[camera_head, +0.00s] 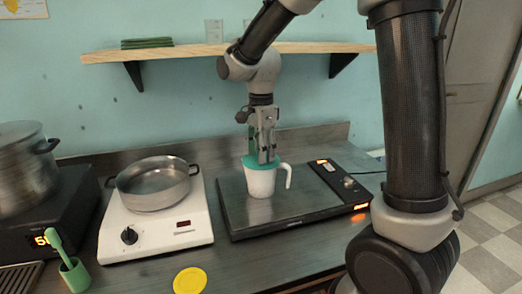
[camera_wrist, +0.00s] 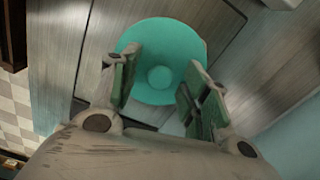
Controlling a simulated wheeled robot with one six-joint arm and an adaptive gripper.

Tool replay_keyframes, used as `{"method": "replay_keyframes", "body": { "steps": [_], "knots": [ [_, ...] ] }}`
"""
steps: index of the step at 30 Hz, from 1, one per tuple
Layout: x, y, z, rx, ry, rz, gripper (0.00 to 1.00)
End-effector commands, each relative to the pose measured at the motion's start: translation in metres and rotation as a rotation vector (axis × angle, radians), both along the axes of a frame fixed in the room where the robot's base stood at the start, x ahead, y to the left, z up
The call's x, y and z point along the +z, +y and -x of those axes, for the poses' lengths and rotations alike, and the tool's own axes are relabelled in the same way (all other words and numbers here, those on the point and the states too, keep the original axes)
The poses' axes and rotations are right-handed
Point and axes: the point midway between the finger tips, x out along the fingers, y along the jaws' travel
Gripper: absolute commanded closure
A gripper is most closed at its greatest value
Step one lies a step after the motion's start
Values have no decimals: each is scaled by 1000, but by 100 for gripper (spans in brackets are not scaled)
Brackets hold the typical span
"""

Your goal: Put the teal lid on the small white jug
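The small white jug (camera_head: 261,184) stands upright on the dark flat hotplate, its handle to the right in the head view. The teal lid (camera_head: 249,162) lies across the jug's mouth and looks about level. In the wrist view the round lid (camera_wrist: 160,35) shows from above with its small knob in the middle. My gripper (camera_head: 264,160) points down right above the lid. Its two green-padded fingers (camera_wrist: 156,92) are spread, with a gap on both sides of the knob. The lid hides the jug's rim, so I cannot tell how exactly it is seated.
A white hotplate (camera_head: 150,238) with a steel pan (camera_head: 155,190) stands to the left. A yellow disc (camera_head: 190,281) lies at the front counter edge. A green cup with a brush (camera_head: 74,274) and a large pot (camera_head: 25,165) are farther left. A wooden shelf (camera_head: 180,53) hangs behind.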

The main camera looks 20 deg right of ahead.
Motion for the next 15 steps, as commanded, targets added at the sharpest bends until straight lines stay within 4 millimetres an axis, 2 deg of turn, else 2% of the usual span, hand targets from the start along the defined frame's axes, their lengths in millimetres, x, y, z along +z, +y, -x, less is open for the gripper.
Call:
{"method": "replay_keyframes", "body": {
  "steps": [5, 8, 11, 15],
  "knots": [
    [1, 0, 0, 0, -1, 0, 54],
    [9, 0, -1, 0, -3, -1, 54],
    [27, 0, -1, 0, -5, -2, 54],
    [59, 0, -1, 0, -6, -2, 54]
  ]
}}
